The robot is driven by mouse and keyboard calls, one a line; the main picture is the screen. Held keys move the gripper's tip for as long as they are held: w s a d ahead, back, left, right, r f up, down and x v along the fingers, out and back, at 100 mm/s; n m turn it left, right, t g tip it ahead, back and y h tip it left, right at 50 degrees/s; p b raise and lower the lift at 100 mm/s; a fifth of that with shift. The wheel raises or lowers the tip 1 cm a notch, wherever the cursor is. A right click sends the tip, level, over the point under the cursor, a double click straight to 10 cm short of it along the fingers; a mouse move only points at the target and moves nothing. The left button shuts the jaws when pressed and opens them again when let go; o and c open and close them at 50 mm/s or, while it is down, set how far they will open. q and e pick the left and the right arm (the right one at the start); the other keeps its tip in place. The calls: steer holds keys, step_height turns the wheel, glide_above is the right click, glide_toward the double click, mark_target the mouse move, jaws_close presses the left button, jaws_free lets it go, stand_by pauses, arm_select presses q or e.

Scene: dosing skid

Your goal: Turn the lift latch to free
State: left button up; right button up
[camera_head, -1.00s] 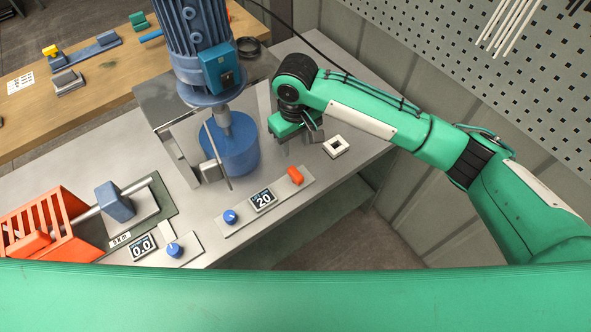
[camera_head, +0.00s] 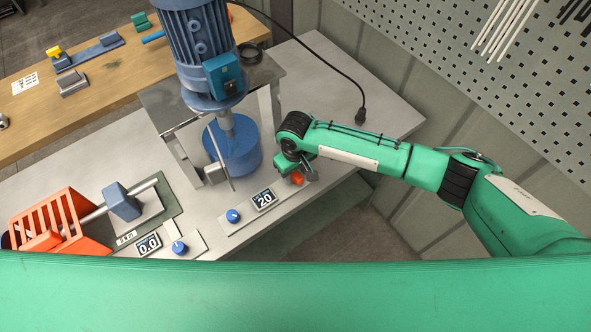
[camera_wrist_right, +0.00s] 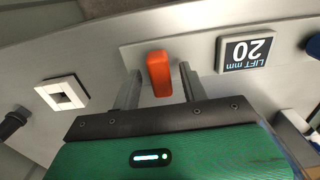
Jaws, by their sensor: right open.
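The lift latch is an orange lever (camera_wrist_right: 159,73) on a light plate, beside a display (camera_wrist_right: 246,51) reading "LIFT mm 20" in the right wrist view. In the head view the latch (camera_head: 297,179) shows only partly under my right gripper. My right gripper (camera_wrist_right: 158,88) is open, with one finger on each side of the latch. A gap shows between the latch and each finger; I cannot tell how deep the fingers reach around it. In the head view the right gripper (camera_head: 306,172) is over the latch end of the plate. My left gripper is not in view.
A blue knob (camera_head: 233,215) and the display (camera_head: 263,199) share the latch's plate. The blue motor (camera_head: 203,50) and blue vessel (camera_head: 232,150) stand behind and left. A white square socket (camera_wrist_right: 62,94) lies beside the gripper. An orange slotted guard (camera_head: 55,221) is at left.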

jaws_close()
steer(key=shift+n, duration=0.3)
steer(key=n+p, duration=0.1)
steer(key=n, duration=0.2)
steer(key=shift+n, duration=0.4)
steer(key=n, duration=0.4)
steer(key=shift+p, duration=0.35)
steer(key=n, duration=0.5)
steer(key=shift+n, duration=2.3)
